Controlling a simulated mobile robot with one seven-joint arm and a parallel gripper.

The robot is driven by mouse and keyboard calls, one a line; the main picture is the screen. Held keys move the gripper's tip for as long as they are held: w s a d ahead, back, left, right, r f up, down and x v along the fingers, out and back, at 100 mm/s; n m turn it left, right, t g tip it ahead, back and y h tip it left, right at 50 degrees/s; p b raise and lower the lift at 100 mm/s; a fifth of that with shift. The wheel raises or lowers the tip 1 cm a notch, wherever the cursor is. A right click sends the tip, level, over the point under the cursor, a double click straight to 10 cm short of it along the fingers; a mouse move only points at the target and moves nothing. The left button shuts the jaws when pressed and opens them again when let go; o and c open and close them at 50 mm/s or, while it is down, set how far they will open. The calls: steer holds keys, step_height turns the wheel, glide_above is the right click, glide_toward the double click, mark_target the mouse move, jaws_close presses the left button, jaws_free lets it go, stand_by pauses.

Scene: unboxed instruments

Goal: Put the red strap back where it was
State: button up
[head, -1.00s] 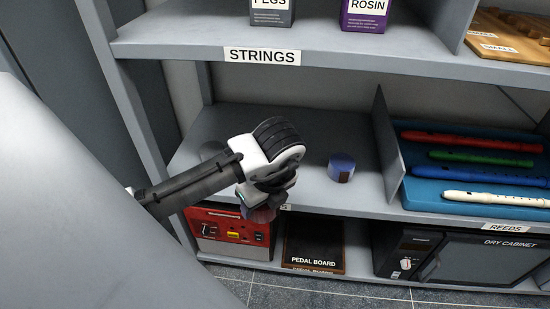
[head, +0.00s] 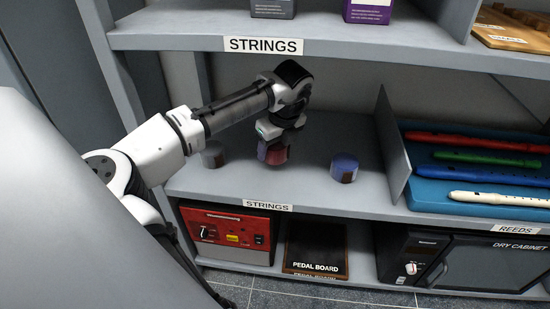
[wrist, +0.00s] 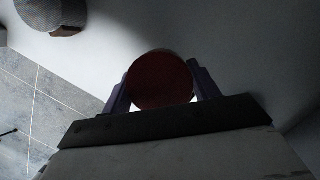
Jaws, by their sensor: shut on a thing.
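The red strap (head: 279,155) is a short rolled cylinder over the middle shelf. It stands between a grey roll (head: 213,155) on the left and a blue roll (head: 344,168) on the right. My gripper (head: 272,149) reaches down from above and is shut on the red strap. In the wrist view the red strap (wrist: 160,80) shows as a dark red disc between the two fingers. The grey roll (wrist: 52,14) shows at the top left there. I cannot tell whether the red strap touches the shelf.
The middle shelf (head: 310,190) has bare room around the rolls. The upper shelf (head: 180,30) hangs above my arm. A divider (head: 392,145) stands at the right, before a blue tray (head: 420,190) of recorders. A red case (head: 228,232) stands below.

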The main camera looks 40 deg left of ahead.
mark_target(279, 146)
step_height(279, 146, down, 4)
steer(key=shift+r+b, duration=0.25)
steer(key=shift+b, duration=0.4)
steer(key=shift+r, duration=0.1)
steer(key=o, duration=1)
steer(key=p+v, duration=0.2)
steer(key=v, duration=0.4)
steer(key=shift+d+p, duration=0.1)
steer(key=shift+p, duration=0.3)
steer(key=s+d, duration=0.1)
steer(key=d, duration=0.2)
steer(key=s+d+p, duration=0.1)
steer(key=d, duration=0.3)
steer(key=d+f+p, duration=0.1)
steer(key=d, duration=0.3)
steer(key=shift+s, duration=0.4)
steer(key=shift+d, duration=0.1)
